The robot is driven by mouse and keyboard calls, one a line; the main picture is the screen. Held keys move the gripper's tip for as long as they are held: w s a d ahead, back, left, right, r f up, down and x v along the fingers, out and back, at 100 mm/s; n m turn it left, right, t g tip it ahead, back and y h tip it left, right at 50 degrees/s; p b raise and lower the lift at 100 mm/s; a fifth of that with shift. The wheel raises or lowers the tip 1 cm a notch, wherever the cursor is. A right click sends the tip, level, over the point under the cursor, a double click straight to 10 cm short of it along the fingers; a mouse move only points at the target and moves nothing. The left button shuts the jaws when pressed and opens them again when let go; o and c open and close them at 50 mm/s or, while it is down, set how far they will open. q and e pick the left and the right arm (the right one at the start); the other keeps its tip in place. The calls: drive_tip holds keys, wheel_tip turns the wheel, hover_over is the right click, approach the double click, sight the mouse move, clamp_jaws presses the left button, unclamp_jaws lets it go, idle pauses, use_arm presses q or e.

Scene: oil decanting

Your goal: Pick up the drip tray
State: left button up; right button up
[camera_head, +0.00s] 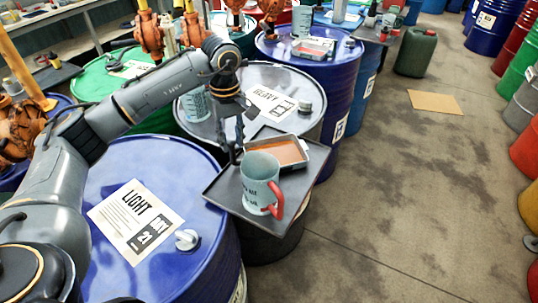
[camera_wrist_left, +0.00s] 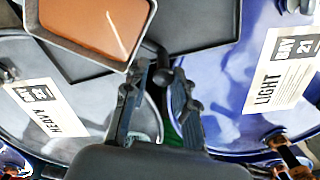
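A small rectangular tray (camera_head: 318,160) with a grey rim and a brown-orange inside, seemingly the drip tray, sits on a dark flat platform (camera_head: 232,191) between the drums. It also shows at the top of the left wrist view (camera_wrist_left: 148,32). My left gripper (camera_head: 236,152) points down at the left end of the tray. My right gripper is not in view.
A grey mug (camera_head: 259,170) with a red handle stands on the platform, close in front of the tray. A blue drum (camera_head: 135,165) labelled LIGHT and a grey-topped drum (camera_head: 285,75) labelled HEAVY flank it. The floor at right is mostly clear.

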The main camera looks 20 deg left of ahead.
sight(235, 166)
use_arm(q)
drive_tip(key=f, duration=0.1)
drive_tip(key=f+p, duration=0.1)
drive_tip(key=f, duration=0.1)
drive_tip(key=f+p, duration=0.1)
drive_tip(key=f, duration=0.1)
drive_tip(key=shift+s+f, duration=0.25)
drive_tip(key=shift+s, duration=0.05)
drive_tip(key=shift+f, duration=0.25)
clamp_jaws()
drive_tip(key=shift+d+r, duration=0.1)
